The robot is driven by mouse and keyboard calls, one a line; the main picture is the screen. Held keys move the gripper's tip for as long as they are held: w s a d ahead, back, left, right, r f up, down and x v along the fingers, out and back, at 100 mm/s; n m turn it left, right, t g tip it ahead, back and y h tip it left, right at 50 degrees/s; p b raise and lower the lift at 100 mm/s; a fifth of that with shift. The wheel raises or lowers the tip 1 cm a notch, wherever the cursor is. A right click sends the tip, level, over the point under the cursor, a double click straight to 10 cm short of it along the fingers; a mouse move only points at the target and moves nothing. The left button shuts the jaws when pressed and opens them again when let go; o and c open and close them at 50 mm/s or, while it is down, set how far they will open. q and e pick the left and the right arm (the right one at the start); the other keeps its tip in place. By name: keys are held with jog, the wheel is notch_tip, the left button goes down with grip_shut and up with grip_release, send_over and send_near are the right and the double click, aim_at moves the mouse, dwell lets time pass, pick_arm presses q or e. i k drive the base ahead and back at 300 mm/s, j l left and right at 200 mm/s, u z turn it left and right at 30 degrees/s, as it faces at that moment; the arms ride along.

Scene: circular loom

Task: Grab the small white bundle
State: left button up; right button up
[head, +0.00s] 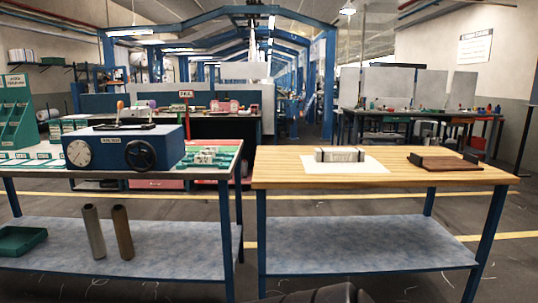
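A small white bundle (340,154) with dark bands near both ends lies on a white sheet (318,166). The sheet lies flat on the wooden top of the right table (282,178), left of its middle. Nothing touches the bundle from above. Neither of my grippers is in view.
A dark brown board (450,164) with black parts lies at the right of the same table. The left table holds a blue machine (125,148) with a dial and handwheel. Two tubes and a green tray (22,240) are on its lower shelf. A narrow gap separates the tables.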

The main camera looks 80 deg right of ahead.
aim_at(321, 155)
jog(key=z, duration=3.15)
